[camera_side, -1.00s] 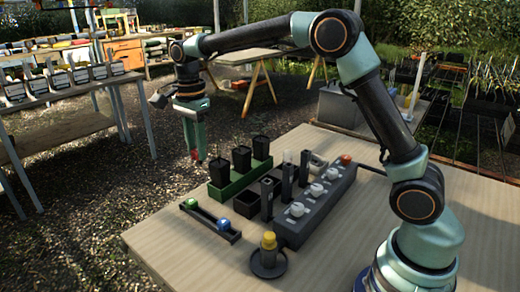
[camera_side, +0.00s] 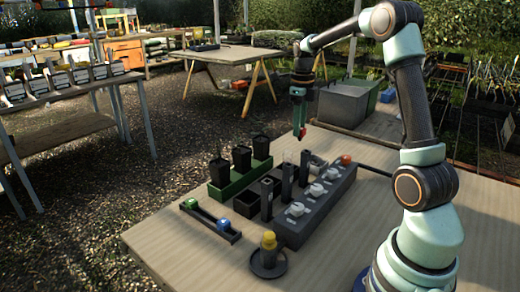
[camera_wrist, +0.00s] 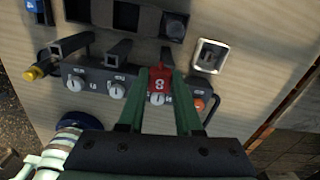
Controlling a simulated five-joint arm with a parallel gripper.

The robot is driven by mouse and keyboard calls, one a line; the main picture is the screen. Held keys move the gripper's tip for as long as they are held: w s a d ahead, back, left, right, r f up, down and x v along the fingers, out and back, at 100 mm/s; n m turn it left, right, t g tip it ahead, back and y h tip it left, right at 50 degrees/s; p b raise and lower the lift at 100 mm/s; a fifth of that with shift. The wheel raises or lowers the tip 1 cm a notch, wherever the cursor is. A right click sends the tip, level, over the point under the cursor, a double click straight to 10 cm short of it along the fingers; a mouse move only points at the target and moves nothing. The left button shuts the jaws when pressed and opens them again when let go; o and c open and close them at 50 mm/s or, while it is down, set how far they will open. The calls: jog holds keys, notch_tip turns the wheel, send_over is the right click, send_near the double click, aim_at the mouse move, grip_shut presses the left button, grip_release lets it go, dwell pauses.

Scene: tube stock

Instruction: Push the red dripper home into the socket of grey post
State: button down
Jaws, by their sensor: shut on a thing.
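The red dripper (camera_side: 302,132) is held at the tip of my gripper (camera_side: 299,112), high above the far side of the table. In the wrist view the red dripper (camera_wrist: 158,80) sits between the two green fingers of my gripper (camera_wrist: 159,73), which is shut on it. Dark grey posts stand in a row beside the valve block: a near one (camera_side: 267,200), a middle one (camera_side: 287,183) and a far one (camera_side: 304,169). I cannot tell which is the task's grey post, and no socket opening shows clearly. The dripper is apart from all of them.
The dark valve block (camera_side: 318,205) has white knobs and an orange end knob (camera_side: 345,160). Black pots stand in a green tray (camera_side: 228,190). A rail (camera_side: 210,222) carries green and blue pieces. The near table front is clear.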

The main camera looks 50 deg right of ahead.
jog(key=s+d+m, duration=0.1)
jog(key=s+d, duration=0.1)
send_over(304, 157)
jog(key=d, duration=0.1)
jog(key=shift+w+d+f, duration=0.1)
jog(key=shift+w+f, duration=0.05)
jog(key=shift+f, duration=1.1)
jog(key=shift+w+f, duration=0.1)
jog(key=shift+f, duration=1.15)
jog(key=shift+f, duration=0.25)
jog(key=c, duration=0.5)
grip_release()
notch_tip(304, 157, up, 12)
